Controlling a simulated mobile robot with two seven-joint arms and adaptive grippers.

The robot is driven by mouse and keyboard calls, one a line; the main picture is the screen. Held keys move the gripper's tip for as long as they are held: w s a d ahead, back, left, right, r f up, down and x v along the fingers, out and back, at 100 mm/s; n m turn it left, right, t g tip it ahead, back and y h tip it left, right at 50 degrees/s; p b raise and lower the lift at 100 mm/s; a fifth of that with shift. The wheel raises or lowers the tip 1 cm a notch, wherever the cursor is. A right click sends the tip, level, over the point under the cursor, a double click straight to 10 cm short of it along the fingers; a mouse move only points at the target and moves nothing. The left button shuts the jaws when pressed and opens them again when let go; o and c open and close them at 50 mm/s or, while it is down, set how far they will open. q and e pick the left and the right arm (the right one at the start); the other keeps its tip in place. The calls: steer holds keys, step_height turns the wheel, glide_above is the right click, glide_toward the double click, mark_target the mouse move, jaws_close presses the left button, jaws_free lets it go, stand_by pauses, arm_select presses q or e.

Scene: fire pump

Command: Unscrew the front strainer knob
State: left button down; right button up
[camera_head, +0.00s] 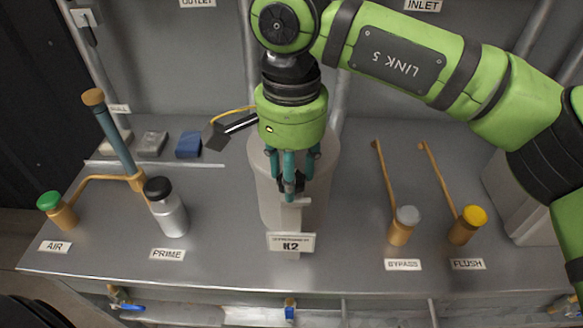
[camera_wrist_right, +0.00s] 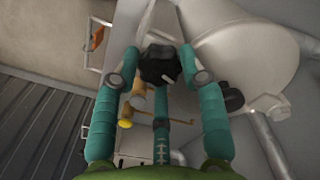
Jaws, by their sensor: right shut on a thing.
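The strainer is a pale grey canister (camera_head: 268,190) standing at the middle of the metal counter, with a K2 plate (camera_head: 291,243) in front of it. My right gripper (camera_head: 292,182) points down over the canister's front side, its teal fingers close together. In the right wrist view my right gripper (camera_wrist_right: 160,80) has its fingers around a black knob (camera_wrist_right: 158,62); it is shut on this knob, which I take to be the front strainer knob. In the head view the fingers mostly hide it. A second dark knob (camera_wrist_right: 231,98) shows beside the canister in the wrist view. My left gripper is not in view.
Left are a green-capped air valve (camera_head: 50,202), a black-capped prime cylinder (camera_head: 167,208) and an upright blue lever (camera_head: 112,135). Right are the bypass (camera_head: 404,222) and flush (camera_head: 468,224) valves with long handles. A blue block (camera_head: 188,145) lies behind. Counter areas between are bare.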

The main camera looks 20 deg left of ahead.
steer(key=shift+f, duration=0.1)
steer(key=o, duration=1.2)
steer(key=shift+c, duration=0.2)
step_height(320, 180, up, 12)
